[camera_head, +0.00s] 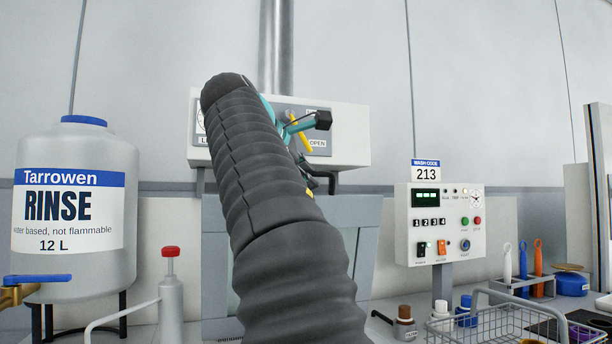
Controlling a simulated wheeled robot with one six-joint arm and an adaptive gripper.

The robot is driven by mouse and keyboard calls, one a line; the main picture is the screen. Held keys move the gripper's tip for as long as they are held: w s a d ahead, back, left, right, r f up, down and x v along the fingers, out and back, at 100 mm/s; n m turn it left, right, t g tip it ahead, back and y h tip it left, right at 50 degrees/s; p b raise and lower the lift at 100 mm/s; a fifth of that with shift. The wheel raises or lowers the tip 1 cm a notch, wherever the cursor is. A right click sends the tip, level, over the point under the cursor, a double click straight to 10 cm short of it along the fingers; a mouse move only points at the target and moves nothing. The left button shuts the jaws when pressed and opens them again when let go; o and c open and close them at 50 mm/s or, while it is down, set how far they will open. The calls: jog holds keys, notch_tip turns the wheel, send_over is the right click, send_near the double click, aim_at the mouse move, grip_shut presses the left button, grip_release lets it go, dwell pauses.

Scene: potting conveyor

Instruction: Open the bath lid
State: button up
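A pale control box (350,135) is fixed to the wall behind my arm. Its grey panel carries a label reading OPEN (317,143), and a partly hidden label starting with L shows at its left end. A yellow lever (303,142) slants across the panel. My gripper (308,122), with teal parts and a dark block, is at the panel, close to the lever; I cannot tell whether it touches it. Its fingers are mostly hidden by my arm. Below stands the blue-grey bath housing (365,212), largely covered by my arm; I cannot tell the lid's position.
A rinse tank (75,265) stands left, beside a red-topped bottle (170,295). To the right are a control unit (440,255) marked 213, small bottles (405,325), a wire basket (490,325) and a tool rack (520,285). A tall grey post stands far right.

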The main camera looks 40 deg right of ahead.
jog(key=v, duration=0.7)
jog(key=shift+a, duration=0.1)
